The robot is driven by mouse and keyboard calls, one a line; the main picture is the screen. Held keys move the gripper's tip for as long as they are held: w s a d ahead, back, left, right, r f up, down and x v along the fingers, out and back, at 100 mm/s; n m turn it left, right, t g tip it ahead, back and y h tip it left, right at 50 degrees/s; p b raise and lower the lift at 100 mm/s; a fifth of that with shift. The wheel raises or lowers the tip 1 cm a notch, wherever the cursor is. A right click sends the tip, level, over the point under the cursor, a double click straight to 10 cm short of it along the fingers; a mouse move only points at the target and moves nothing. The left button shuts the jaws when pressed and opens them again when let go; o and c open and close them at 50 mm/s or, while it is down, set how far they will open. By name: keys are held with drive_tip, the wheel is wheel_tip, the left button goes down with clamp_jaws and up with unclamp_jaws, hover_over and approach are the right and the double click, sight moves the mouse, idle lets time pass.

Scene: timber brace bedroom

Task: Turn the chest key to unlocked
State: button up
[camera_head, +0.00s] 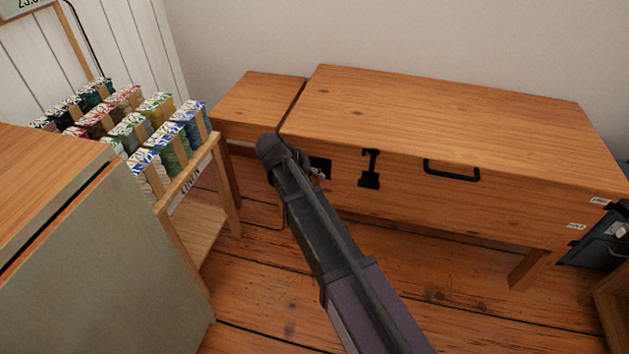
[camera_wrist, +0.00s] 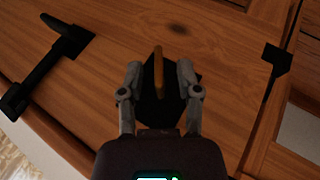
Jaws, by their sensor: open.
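The wooden chest (camera_head: 450,105) stands against the wall, its front facing me. In the wrist view, a brass-coloured key (camera_wrist: 158,70) stands out from a dark lock plate (camera_wrist: 150,92) on the chest's wood (camera_wrist: 215,60). The key looks thin, seen nearly edge-on. My gripper (camera_wrist: 160,70) is open, with one finger on each side of the key and a visible gap to both. In the head view, my gripper (camera_head: 318,173) is at the chest's front left, by the dark lock plate (camera_head: 320,165); the key cannot be made out there.
A black hasp (camera_head: 370,168) and black handle (camera_head: 452,170) sit right of the lock. The hasp shows left in the wrist view (camera_wrist: 45,65). A rack of yarn-like bundles (camera_head: 225,205) and a grey-green cabinet (camera_head: 110,270) stand left. A dark case (camera_head: 600,240) is at right.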

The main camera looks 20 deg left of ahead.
drive_tip(key=shift+f, duration=0.1)
drive_tip(key=shift+d, duration=0.1)
clamp_jaws()
drive_tip(key=shift+y, duration=0.3)
drive_tip(key=shift+d+r+m+y+p, duration=0.2)
drive_tip(key=shift+m+y+p, duration=0.1)
drive_tip(key=shift+y+p, duration=0.65)
drive_tip(key=shift+f+m+g+y+p, duration=0.1)
drive_tip(key=shift+m+g+y+p, duration=0.35)
drive_tip(key=shift+y, duration=1.3)
